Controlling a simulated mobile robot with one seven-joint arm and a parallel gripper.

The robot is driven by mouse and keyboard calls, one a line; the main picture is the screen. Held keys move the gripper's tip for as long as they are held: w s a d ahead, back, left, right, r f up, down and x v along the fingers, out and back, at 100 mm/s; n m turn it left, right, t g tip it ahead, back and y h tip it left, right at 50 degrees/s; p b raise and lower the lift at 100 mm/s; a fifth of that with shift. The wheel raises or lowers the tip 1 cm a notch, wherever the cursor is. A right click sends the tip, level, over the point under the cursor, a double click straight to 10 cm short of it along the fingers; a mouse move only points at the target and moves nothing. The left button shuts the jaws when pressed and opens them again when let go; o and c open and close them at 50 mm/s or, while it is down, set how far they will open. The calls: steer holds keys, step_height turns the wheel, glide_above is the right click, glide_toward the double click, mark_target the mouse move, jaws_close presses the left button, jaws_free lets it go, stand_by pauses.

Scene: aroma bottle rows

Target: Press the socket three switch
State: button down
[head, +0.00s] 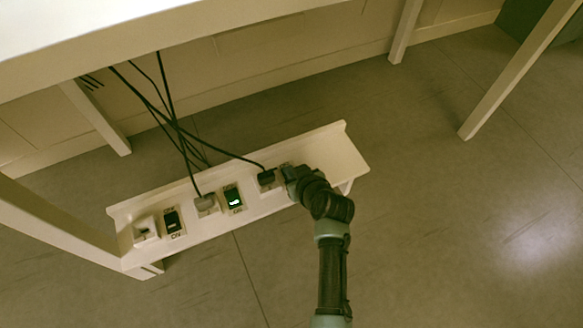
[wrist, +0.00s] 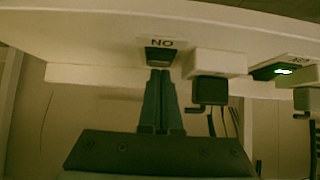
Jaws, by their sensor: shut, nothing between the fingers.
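The third socket's switch (wrist: 161,56) shows in the wrist view as a dark rocker in a pale plate marked ON, upside down. No green light shows on it. My gripper (wrist: 160,73) is shut and empty, its fingertips at the lower edge of this switch; I cannot tell whether they touch it. In the head view my gripper (head: 291,176) covers most of this switch at the right of the row. The third socket's black plug (head: 267,177) is just left of it and also shows in the wrist view (wrist: 210,90).
The pale socket board (head: 337,156) has a lit green switch (head: 234,198) in the middle and a dark switch (head: 173,222) at the left. Black cables (head: 176,124) hang behind it. A pale table (head: 130,30) overhangs the back, with a leg (head: 60,227) at the left. Floor is free at the right.

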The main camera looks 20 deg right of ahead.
steer(key=shift+w, duration=0.1)
steer(key=shift+w+r, duration=0.2)
steer(key=shift+w, duration=0.45)
steer(key=shift+r, duration=0.35)
steer(key=r+p, duration=0.3)
steer(key=p, duration=0.1)
steer(key=shift+w+a+r, duration=0.1)
steer(key=shift+w+r, duration=0.2)
steer(key=shift+r, duration=0.05)
steer(key=w+r+p+v, duration=0.1)
steer(key=p+v, duration=0.5)
steer(key=v, duration=0.3)
steer(key=shift+r, duration=0.35)
steer(key=shift+s, duration=0.1)
